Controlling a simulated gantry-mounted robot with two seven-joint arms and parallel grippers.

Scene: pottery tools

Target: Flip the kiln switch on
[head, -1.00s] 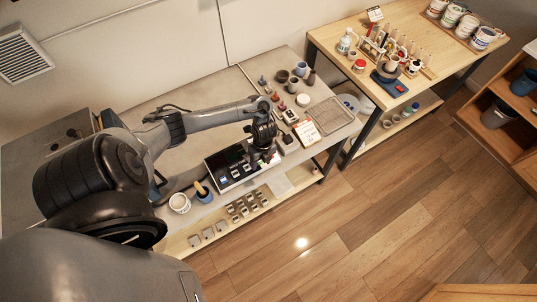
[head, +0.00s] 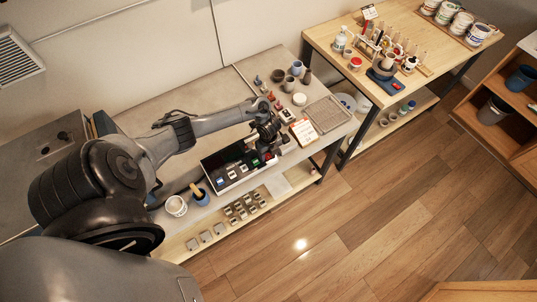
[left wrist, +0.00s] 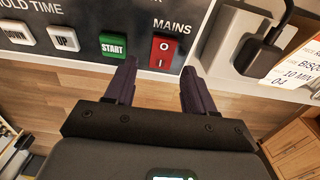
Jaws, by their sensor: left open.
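The kiln control panel (head: 228,172) is a black box on the grey bench, with a row of buttons along its face. In the left wrist view its red rocker switch (left wrist: 162,52), marked I and O under the word MAINS, sits right of the green START button (left wrist: 113,46). My left gripper (left wrist: 158,68) is open and empty. Its two fingers point at the panel, with the red switch between and beyond their tips. I see no contact with the switch. In the head view the left gripper (head: 270,148) is at the panel's right end. My right gripper is not in view.
A plug in a white socket (left wrist: 250,45) and a paper card (left wrist: 300,72) lie right of the panel. A wire tray (head: 325,114), small pots and a cup (head: 176,205) stand on the bench. Open wooden floor lies in front.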

